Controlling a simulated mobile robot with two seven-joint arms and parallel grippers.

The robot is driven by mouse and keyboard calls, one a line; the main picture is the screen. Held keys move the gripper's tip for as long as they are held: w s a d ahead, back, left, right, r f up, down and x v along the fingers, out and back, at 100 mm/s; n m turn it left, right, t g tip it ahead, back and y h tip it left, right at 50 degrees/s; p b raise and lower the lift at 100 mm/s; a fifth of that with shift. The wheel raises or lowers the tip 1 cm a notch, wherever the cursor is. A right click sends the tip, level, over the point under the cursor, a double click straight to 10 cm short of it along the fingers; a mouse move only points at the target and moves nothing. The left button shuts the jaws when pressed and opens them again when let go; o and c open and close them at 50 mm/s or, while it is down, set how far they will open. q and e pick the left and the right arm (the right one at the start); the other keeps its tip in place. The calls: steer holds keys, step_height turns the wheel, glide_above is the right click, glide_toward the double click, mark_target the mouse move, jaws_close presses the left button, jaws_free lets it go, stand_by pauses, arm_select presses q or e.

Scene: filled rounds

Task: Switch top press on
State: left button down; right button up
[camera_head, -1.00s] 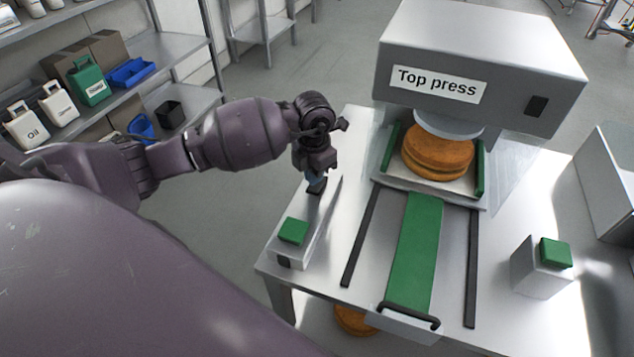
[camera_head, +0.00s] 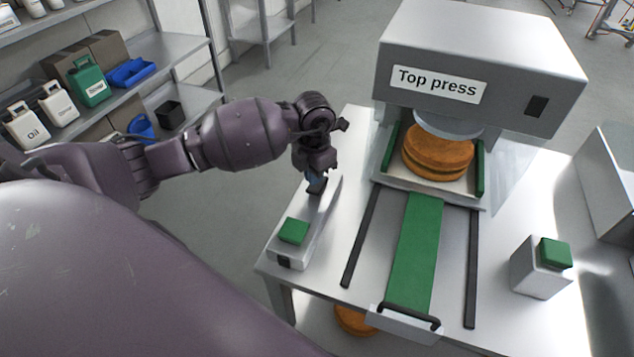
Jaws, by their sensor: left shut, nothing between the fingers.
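The top press (camera_head: 480,60) is a grey machine with a "Top press" label (camera_head: 438,84) and a dark rectangle (camera_head: 537,106) on its front right. A round orange-brown piece (camera_head: 438,150) sits under its disc between green side pieces. A grey box with a green button (camera_head: 293,231) stands at the table's left. Another grey box with a green button (camera_head: 555,253) stands at the right. My left gripper (camera_head: 316,187) is shut and empty, pointing down at the far end of the left box, behind its green button. Whether it touches the box I cannot tell. My right gripper is out of view.
A green strip with a black handle (camera_head: 408,316) runs forward between two dark rails on the table (camera_head: 340,250). Another orange-brown round (camera_head: 354,320) shows below the table edge. Shelves with bottles and blue bins (camera_head: 131,73) stand at left.

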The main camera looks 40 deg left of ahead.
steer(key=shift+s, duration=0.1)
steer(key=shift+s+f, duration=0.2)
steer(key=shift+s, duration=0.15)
arm_select(q)
steer(key=shift+f, duration=0.45)
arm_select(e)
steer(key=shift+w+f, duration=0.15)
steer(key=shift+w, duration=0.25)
arm_select(q)
steer(key=shift+f+b, duration=0.15)
steer(key=shift+b, duration=0.2)
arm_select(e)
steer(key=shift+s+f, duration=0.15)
arm_select(q)
steer(key=shift+f, duration=0.25)
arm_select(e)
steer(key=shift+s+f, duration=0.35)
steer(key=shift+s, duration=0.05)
